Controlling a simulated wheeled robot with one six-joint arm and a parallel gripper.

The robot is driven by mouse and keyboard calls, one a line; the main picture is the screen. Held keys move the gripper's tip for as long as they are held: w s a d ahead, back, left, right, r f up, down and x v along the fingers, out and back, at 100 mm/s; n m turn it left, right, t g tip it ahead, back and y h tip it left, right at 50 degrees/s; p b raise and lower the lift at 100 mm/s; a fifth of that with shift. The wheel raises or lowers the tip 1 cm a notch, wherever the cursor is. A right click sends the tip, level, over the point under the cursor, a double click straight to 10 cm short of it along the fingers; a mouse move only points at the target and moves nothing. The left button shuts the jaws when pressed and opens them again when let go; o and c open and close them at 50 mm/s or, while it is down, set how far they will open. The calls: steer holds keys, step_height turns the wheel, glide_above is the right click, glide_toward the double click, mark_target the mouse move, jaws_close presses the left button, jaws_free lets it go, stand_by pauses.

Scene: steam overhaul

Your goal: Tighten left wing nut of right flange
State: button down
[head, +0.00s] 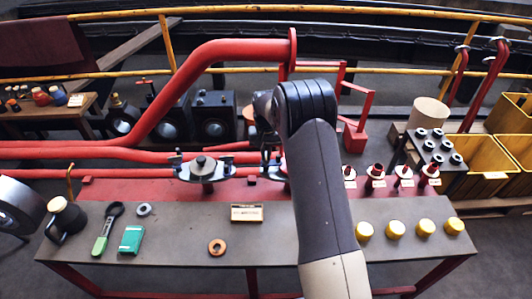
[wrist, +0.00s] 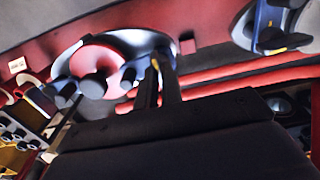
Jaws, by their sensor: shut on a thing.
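The right flange (wrist: 104,58), pale with a red centre and dark blue fittings, fills the upper left of the wrist view. In the head view my arm hides most of it. My gripper (wrist: 158,72) reaches the flange's edge with both fingers close together around its left wing nut (wrist: 155,64). Only a small dark blue and yellow part of that nut shows between the fingertips, so its angle cannot be told. The left flange (head: 204,171) stands clear in the head view, with blue wing nuts on both sides.
Red pipes (head: 120,155) run behind the grey bench (head: 180,225). Small red valves (head: 376,178) stand right of my arm, with yellow caps (head: 396,229) in front. A green-handled tool (head: 104,236), a green box (head: 131,239) and a copper ring (head: 217,247) lie on the left half.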

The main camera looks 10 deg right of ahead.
stand_by(0.4)
steer(key=c, duration=1.6)
jaws_free()
steer(key=shift+o, duration=0.2)
step_height(320, 180, up, 11)
steer(key=shift+f, duration=0.2)
step_height(320, 180, down, 11)
steer(key=shift+r, duration=0.2)
